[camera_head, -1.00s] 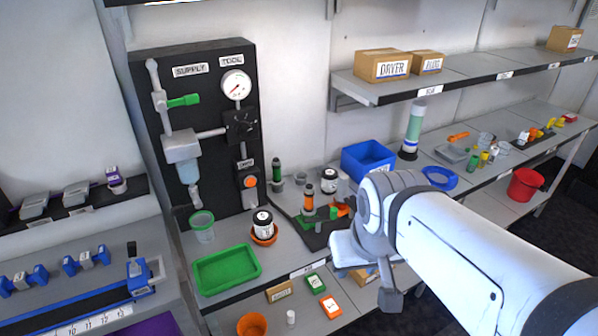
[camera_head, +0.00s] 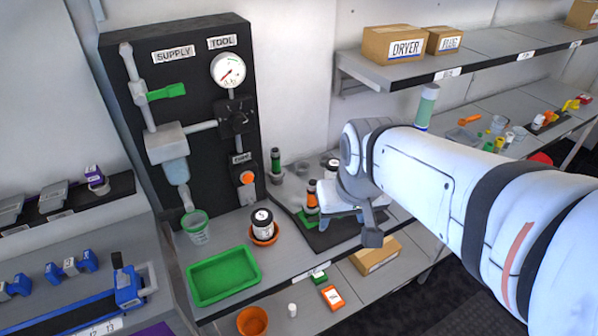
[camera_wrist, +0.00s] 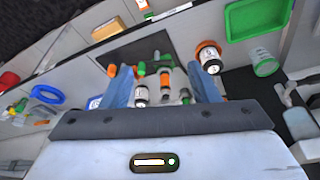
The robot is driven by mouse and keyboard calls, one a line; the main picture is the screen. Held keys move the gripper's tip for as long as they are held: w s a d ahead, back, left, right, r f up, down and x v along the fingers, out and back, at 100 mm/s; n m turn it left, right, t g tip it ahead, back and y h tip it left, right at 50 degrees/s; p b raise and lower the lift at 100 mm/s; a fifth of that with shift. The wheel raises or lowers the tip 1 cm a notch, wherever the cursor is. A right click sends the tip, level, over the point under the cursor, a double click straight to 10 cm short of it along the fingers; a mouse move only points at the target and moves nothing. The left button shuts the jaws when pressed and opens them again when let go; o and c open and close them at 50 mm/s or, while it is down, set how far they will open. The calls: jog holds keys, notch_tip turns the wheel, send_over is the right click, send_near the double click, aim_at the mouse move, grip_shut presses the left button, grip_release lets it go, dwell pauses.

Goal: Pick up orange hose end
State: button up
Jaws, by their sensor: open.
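The orange hose end (camera_head: 311,194), an upright orange piece with dark bands, stands on the dark mat (camera_head: 339,238) on the bench. My arm's wrist is just to its right in the head view and covers part of the mat. In the wrist view the orange hose end (camera_wrist: 165,82) shows between the two blue fingers of my gripper (camera_wrist: 161,80). The gripper is open, with nothing seen gripped. Whether the fingers are level with the hose end is hard to tell.
A green-and-dark hose end (camera_head: 276,164) stands behind left. A white jar in an orange dish (camera_head: 264,238) and a green tray (camera_head: 222,276) are to the left. A black-lidded jar (camera_wrist: 141,95) is close by the left finger. A shelf with boxes (camera_head: 393,44) hangs behind.

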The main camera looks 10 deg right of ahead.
aim_at(313, 185)
jog(key=shift+m, duration=0.4)
jog(key=w+f, duration=0.3)
jog(key=w, duration=0.4)
jog(key=w+f, duration=0.4)
jog(key=w, duration=0.4)
jog(key=w+f, duration=0.4)
jog(key=w, duration=0.4)
jog(key=shift+a, duration=0.15)
jog(key=shift+w+p+x, duration=0.2)
jog(key=shift+p+x, duration=0.8)
jog(key=shift+x, duration=2.9)
jog(key=shift+r, duration=0.1)
grip_shut()
